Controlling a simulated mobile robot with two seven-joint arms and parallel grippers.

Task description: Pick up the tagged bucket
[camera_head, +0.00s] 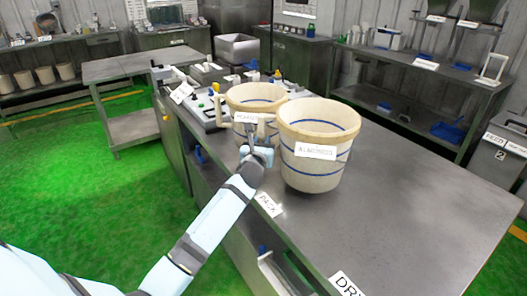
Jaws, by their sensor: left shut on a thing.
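Two cream buckets with blue bands stand close together on the grey metal table (420,190). The front bucket (318,168) is larger in view, upright, with a white label (316,151) whose lettering is too small to read surely. The rear bucket (262,98) is partly hidden behind it and also bears a small white label (246,117) on its near side. My left gripper (249,138) reaches in from the lower left and is shut at the near side of the rear bucket, just below its label. The exact contact is too small to see. My right gripper is not in view.
A control panel with buttons (205,104) lies left of the buckets. The table's right half is clear. A lower side table (135,66) stands at the left. Shelves with several pots and tools line the walls. Green floor is open at the left.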

